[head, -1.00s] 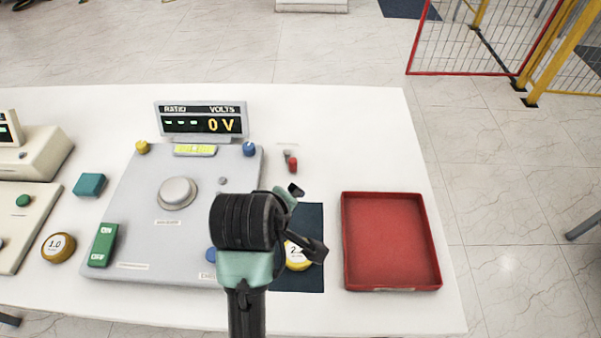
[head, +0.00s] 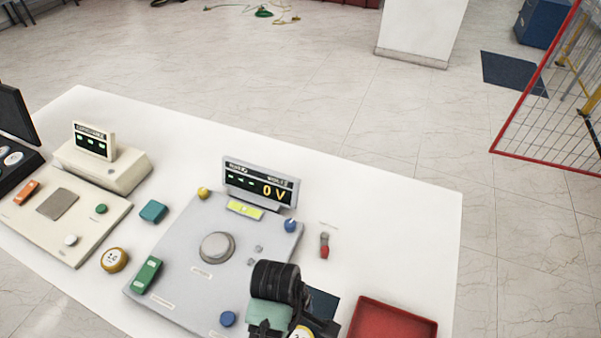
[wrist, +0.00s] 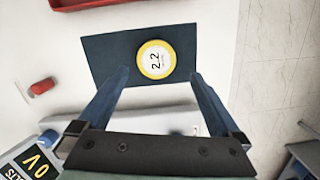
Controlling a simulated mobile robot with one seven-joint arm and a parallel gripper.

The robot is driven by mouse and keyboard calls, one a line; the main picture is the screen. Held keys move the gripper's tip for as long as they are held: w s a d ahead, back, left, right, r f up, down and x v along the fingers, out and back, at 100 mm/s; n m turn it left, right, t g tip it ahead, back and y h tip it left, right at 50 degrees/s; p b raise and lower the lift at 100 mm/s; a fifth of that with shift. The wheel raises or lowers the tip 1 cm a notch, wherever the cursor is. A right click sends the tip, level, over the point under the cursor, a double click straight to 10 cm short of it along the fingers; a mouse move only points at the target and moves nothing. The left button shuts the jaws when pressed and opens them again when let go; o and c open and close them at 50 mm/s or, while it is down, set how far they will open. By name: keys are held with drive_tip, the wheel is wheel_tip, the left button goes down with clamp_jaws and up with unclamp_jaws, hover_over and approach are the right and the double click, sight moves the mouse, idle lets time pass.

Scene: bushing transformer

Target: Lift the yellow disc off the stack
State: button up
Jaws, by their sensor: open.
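The yellow disc (wrist: 157,60) has a white face marked 2.2 and lies on a dark blue mat (wrist: 108,62) in the wrist view. No stack under it can be made out from above. In the head view the disc (head: 300,332) shows only in part at the bottom edge, beside my gripper. My gripper (wrist: 158,80) is open, and its two fingers reach toward the disc from either side of its near edge. Nothing is between the fingers that I can see as held. Whether the fingers touch the disc is unclear.
A red tray (head: 393,318) stands right of the mat. A grey panel with a display reading 0 V (head: 260,183) is to the left. A small red-tipped part (head: 324,245) lies behind the mat. The table's back right is clear.

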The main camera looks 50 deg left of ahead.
sight(301, 331)
drive_tip(key=shift+w+d+f, duration=0.1)
drive_tip(key=shift+w+f, duration=0.1)
drive_tip(key=shift+f, duration=0.35)
drive_tip(key=shift+w+f, duration=0.15)
drive_tip(key=shift+f, duration=0.4)
drive_tip(key=shift+f+p, duration=0.7)
drive_tip(key=shift+f, duration=2)
drive_tip(key=c, duration=1.4)
drive_tip(key=shift+c, duration=0.4)
drive_tip(key=shift+r, duration=0.15)
